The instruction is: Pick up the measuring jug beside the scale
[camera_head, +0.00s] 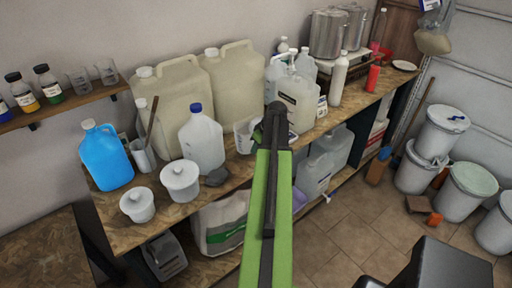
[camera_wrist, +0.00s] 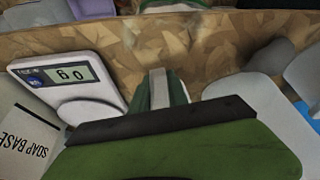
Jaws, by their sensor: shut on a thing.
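The measuring jug (camera_head: 243,135) is whitish, with markings on its side, and stands over the bench just left of my arm's end. The green fingers are shut on a narrow whitish part, apparently the jug's handle. My gripper (camera_head: 258,132) is mostly hidden behind my arm in the head view. The white scale (camera_wrist: 92,110) with its lit display lies left of the fingers in the wrist view. I cannot tell whether the jug touches the bench.
A soap base container (camera_head: 299,92) is close on the right. Large beige canisters (camera_head: 235,85) stand behind. The bench front edge is near.

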